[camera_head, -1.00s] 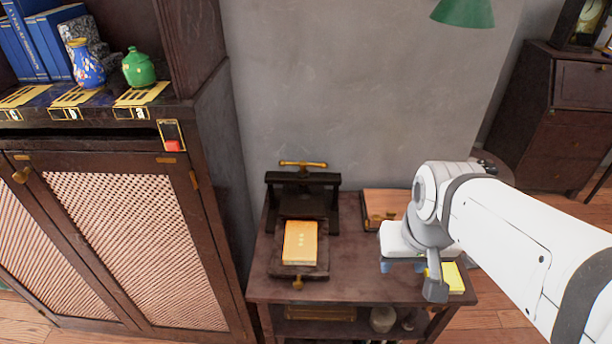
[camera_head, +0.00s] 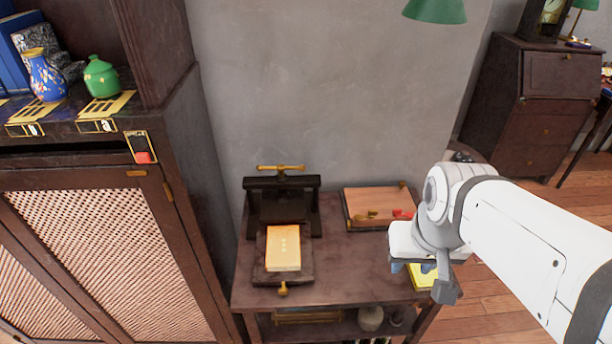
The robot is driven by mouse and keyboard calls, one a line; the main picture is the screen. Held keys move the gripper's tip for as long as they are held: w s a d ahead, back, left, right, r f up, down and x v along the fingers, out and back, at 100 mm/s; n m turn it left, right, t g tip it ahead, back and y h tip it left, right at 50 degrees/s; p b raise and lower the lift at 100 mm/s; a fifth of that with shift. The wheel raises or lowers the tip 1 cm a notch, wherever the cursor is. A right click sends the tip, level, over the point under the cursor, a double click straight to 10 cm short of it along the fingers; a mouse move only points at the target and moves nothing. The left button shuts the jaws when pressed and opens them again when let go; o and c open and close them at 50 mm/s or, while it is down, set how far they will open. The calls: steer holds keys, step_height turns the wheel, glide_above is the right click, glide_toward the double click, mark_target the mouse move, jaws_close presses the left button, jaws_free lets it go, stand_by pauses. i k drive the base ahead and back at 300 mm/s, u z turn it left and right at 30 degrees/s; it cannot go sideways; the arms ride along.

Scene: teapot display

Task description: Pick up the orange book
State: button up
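The orange book (camera_head: 284,247) lies flat on the plate of a dark press (camera_head: 264,275) on the left part of a small wooden table. Its cover is light orange with small marks down the middle. My gripper (camera_head: 420,272) hangs at the right end of the table, to the right of the book and well apart from it. It is above a yellow item (camera_head: 424,281), partly hidden behind my gripper. The fingers are small and partly covered by my wrist, so I cannot tell how far apart they are.
A wooden box with brass fittings (camera_head: 375,203) lies at the table's back right. The press's upright frame and brass handle (camera_head: 281,169) stand behind the book. A cabinet (camera_head: 90,240) with vases stands left. The table front (camera_head: 345,285) is clear.

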mark_target(283, 247)
steer(key=z, duration=2.4)
steer(key=k, duration=2.65)
steer(key=u, duration=0.8)
steer(key=i, duration=1)
steer(key=u, duration=0.1)
